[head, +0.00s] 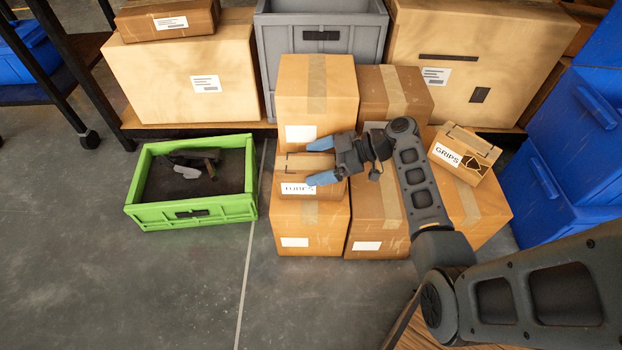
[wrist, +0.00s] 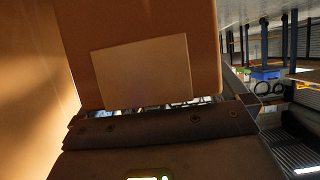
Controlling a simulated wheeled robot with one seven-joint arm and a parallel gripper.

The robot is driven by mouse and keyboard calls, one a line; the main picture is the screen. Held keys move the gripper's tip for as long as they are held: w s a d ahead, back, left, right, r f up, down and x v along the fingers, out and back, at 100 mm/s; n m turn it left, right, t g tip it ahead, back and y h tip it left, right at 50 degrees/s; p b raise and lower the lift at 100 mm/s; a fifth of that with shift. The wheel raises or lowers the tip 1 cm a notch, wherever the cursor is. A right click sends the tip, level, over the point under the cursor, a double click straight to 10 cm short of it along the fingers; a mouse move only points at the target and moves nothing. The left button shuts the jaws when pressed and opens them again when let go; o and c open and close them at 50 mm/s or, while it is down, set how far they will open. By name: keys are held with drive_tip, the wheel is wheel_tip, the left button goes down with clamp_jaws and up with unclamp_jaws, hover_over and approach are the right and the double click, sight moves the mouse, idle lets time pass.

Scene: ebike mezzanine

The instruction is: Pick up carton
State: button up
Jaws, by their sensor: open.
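A small brown carton labelled TUBES (head: 300,188) sits on top of a larger box in the front left of the stack. A second small carton labelled GRIPS (head: 464,155) sits tilted on the right of the stack. My gripper (head: 316,161) is open, its blue fingertips pointing left at the right part of the TUBES carton. One finger is over its far side and one over its near side; I cannot tell whether they touch. In the wrist view a brown box face with a blank pale label (wrist: 142,70) fills the middle, close up. Nothing is held.
A taller box (head: 317,95) stands right behind the TUBES carton. A green crate (head: 190,213) with dark items lies on the floor to the left. Blue bins (head: 570,150) stand at right. A grey crate (head: 320,40) and large boxes line the shelf behind. Floor at front left is clear.

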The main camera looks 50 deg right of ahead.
drive_tip(key=shift+w, duration=0.1)
clamp_jaws()
idle(0.9)
